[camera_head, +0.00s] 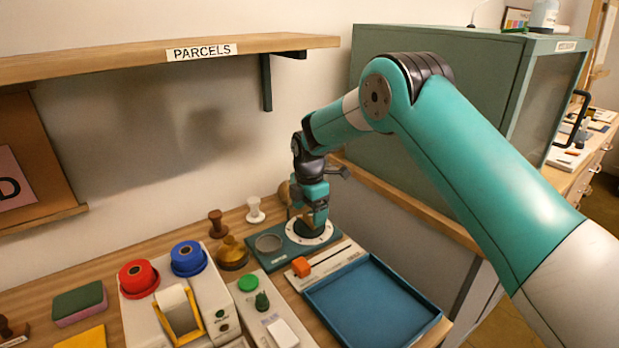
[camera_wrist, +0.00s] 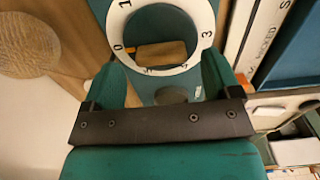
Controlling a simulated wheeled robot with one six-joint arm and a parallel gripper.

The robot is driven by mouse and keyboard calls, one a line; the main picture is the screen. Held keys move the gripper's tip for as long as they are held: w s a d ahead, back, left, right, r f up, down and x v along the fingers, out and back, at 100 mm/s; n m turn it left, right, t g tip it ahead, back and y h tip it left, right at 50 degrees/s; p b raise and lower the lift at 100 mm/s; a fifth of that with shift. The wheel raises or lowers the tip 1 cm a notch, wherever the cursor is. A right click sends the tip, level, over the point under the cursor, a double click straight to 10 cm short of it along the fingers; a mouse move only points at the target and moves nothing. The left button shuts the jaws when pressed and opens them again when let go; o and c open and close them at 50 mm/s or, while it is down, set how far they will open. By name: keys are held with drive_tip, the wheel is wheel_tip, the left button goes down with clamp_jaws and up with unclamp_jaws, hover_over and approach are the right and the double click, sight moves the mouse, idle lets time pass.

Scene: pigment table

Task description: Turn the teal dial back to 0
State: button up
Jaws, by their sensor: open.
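The teal dial (camera_head: 310,231) sits on a teal plate at the back of the table, inside a white ring with numbers. In the wrist view the dial (camera_wrist: 165,20) carries a tan bar-shaped grip (camera_wrist: 163,53). An orange mark at the grip's left end points toward the 0 on the white ring (camera_wrist: 118,45); 1 and 3 also show. My gripper (camera_head: 312,214) points down directly over the dial. In the wrist view my gripper (camera_wrist: 162,65) is open, with one finger on each side of the grip. I cannot tell whether a finger touches it.
A blue tray (camera_head: 370,305) and a slider with an orange knob (camera_head: 301,266) lie in front of the dial. A round grey disc (camera_head: 268,243) is on its left. A white stamp (camera_head: 255,210) stands behind.

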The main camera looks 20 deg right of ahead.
wheel_tip(320, 180, up, 15)
drive_tip(key=shift+b, duration=0.4)
drive_tip(key=s+d+f+m+t, duration=0.1)
drive_tip(key=s+d+m, duration=0.2)
drive_tip(key=s+m, duration=0.55)
drive_tip(key=s+d+f+m+t, duration=0.1)
drive_tip(key=s+d+m, duration=0.2)
drive_tip(key=s+m, duration=0.55)
drive_tip(key=s+d+f+m+t, duration=0.1)
drive_tip(key=s+d+m, duration=0.35)
drive_tip(key=s, duration=0.75)
drive_tip(key=s+a+r+n+g+y+p, duration=0.1)
drive_tip(key=s+a+r+n+y, duration=0.1)
drive_tip(key=a, duration=0.5)
drive_tip(key=s+a+r+n+g+y+p, duration=0.1)
drive_tip(key=s+a+r+n+g+y, duration=0.1)
drive_tip(key=s+a+r+n, duration=0.3)
drive_tip(key=s+a+r, duration=0.2)
drive_tip(key=s+a, duration=0.1)
drive_tip(key=shift+s+r, duration=0.2)
drive_tip(key=shift+r, duration=0.1)
